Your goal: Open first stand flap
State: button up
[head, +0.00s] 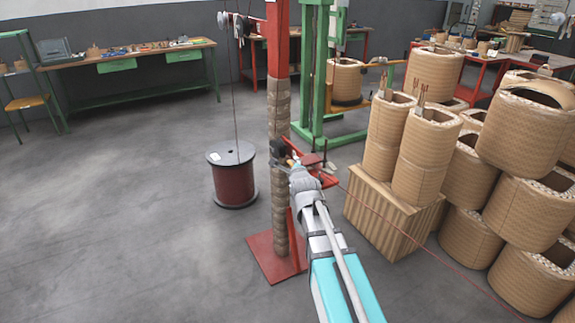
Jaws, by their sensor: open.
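The stand is a red post (277,50) with a brown wrapped lower part, on a flat red foot (275,258). A red bracket (325,178) with small plates sticks out to the right at mid-height. My arm reaches up from the bottom of the head view. My gripper (281,147) is at the post, just left of the bracket, and overlaps it in the picture. It is open. I cannot tell which part is the flap, or whether the fingers touch anything; the wrist and fingers hide part of the bracket.
A dark red cable drum (233,178) stands left of the post, with a thin wire running up from it. Large wound coils (428,150) stand on a wooden block (385,220) to the right, with more stacked beyond. A thin red line crosses the right side. The left floor is clear.

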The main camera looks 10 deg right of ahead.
jog(key=shift+w+f, duration=0.1)
jog(key=shift+w, duration=0.35)
